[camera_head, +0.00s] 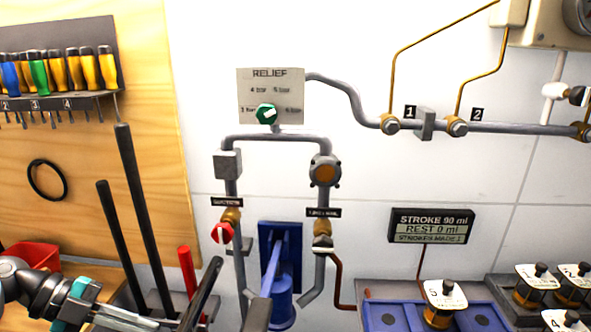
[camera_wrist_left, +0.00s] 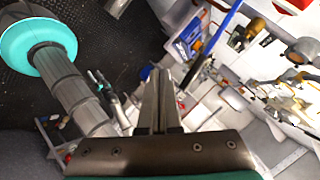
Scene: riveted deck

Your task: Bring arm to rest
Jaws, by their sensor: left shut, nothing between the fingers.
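My left arm (camera_head: 38,289), dark with a teal band, comes in at the lower left of the head view, in front of the wooden tool board. My left gripper (camera_wrist_left: 160,82) shows in the left wrist view, its two grey fingers together with nothing between them. A blue pump handle (camera_wrist_left: 222,32) lies beyond the fingertips there, apart from them as far as I can see. In the head view the blue pump (camera_head: 282,302) stands low in the middle. My right arm and gripper are not seen in either view.
A grey pipe loop with a red-handled valve (camera_head: 222,232) and a green relief knob (camera_head: 266,113) is on the white wall. A display (camera_head: 431,226) reads "STROKE 90 ml, REST 0 ml". A red bin (camera_head: 35,254) is left.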

